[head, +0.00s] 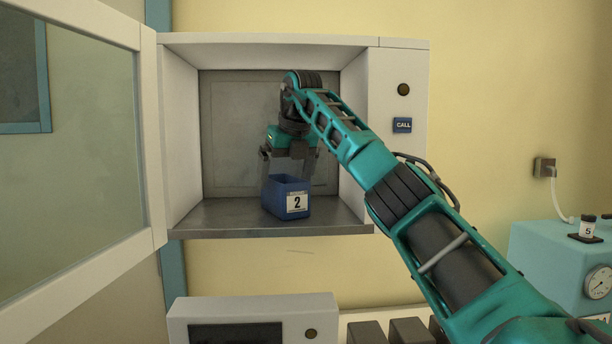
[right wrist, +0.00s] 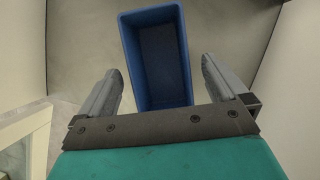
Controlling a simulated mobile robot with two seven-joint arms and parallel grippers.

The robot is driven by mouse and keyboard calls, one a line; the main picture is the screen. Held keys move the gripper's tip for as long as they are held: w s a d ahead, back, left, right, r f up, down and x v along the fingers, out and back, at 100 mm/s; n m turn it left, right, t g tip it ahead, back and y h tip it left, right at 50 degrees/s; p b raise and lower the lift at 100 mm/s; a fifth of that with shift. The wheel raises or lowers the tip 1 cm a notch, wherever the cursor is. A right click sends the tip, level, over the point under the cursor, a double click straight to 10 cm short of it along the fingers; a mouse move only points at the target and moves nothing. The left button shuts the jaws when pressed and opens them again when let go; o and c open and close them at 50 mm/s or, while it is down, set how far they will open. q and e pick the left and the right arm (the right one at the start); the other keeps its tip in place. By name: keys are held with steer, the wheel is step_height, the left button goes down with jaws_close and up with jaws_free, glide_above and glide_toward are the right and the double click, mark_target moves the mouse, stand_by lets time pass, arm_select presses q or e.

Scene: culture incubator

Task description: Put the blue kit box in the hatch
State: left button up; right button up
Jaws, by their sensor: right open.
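The blue kit box (head: 277,198), open at the top with a white label "2", stands upright on the metal floor of the hatch (head: 220,216). The hatch is a white wall compartment with its glazed door swung open to the left. My right gripper (head: 290,168) is inside the hatch above the box, pointing down. In the right wrist view the gripper (right wrist: 163,88) is open, with one finger on each side of the blue box (right wrist: 186,58) and gaps between fingers and walls. The box looks empty. My left gripper is not in view.
The open hatch door (head: 148,130) stands at the left. A white device (head: 250,306) is below; a teal unit (head: 540,255) with a gauge and a small container marked "5" stands at right.

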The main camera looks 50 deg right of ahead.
steer(key=s+b, duration=0.1)
steer(key=s+a+r, duration=0.1)
steer(key=s, duration=0.1)
steer(key=s+r+b, duration=0.1)
steer(key=shift+s+a+b, duration=0.15)
steer(key=shift+b, duration=0.15)
steer(key=s+a, duration=0.2)
steer(key=s, duration=0.6)
steer(key=shift+a+r, duration=0.2)
steer(key=shift+a, duration=0.15)
steer(key=shift+s, duration=0.1)
